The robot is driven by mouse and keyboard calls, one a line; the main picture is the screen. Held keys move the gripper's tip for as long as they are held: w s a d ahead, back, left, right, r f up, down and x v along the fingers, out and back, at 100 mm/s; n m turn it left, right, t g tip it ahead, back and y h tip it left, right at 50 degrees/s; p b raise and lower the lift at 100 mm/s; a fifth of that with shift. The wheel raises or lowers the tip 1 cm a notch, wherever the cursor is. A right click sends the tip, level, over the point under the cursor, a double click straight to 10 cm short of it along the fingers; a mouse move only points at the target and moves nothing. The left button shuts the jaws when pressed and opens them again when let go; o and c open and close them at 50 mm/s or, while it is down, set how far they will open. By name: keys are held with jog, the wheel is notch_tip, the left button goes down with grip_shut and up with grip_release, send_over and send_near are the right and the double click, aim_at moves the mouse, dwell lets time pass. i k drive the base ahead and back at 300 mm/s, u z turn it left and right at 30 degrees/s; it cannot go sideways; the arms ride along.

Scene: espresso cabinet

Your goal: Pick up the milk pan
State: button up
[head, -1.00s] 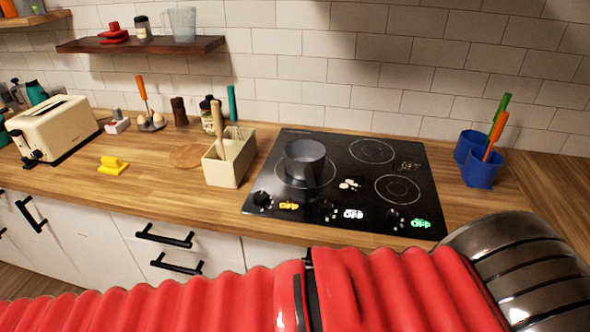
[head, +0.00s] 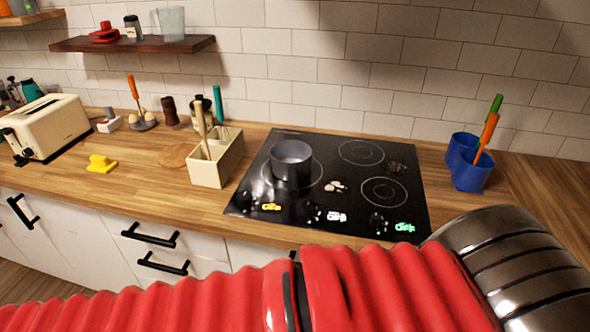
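The milk pan (head: 291,166) is a small dark grey pot. It stands upright on the left part of the black cooktop (head: 348,150), over a burner ring. No handle can be made out on it. My red ribbed arm with a dark metal joint crosses the bottom of the view. My gripper is out of view, so I cannot tell its state.
A cream utensil box (head: 217,166) stands left of the cooktop. Blue cups (head: 470,168) with orange and green handles stand to its right. A toaster (head: 45,127) and a yellow item (head: 102,164) are further left. A wooden shelf (head: 133,44) hangs above.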

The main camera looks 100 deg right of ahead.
aim_at(290, 160)
jog(key=k, duration=0.9)
jog(key=z, duration=0.45)
jog(key=i, duration=0.5)
